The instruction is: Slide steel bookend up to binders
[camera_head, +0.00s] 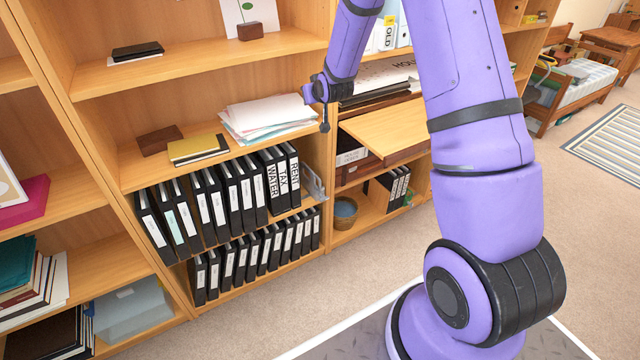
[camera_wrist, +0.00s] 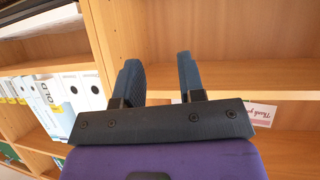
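A row of black binders (camera_head: 230,200) with white spine labels stands on the shelf below the papers, the rightmost ones lettered. The grey steel bookend (camera_head: 314,184) stands at the right end of that row, close to the shelf unit's upright. I cannot tell for sure how wide the gap to the last binder is. My gripper (camera_wrist: 158,75) shows in the wrist view with its two dark fingers apart and nothing between them. In the head view my arm's end is above and in front of the bookend, near the upright; the fingers are hard to make out there. The wrist view does not show the bookend.
A second row of binders (camera_head: 255,255) fills the shelf below. A paper stack (camera_head: 262,118) lies on the shelf above, near my arm's end. A pulled-out wooden board (camera_head: 390,127) juts out to the right, above a basket (camera_head: 345,212). Carpet in front is clear.

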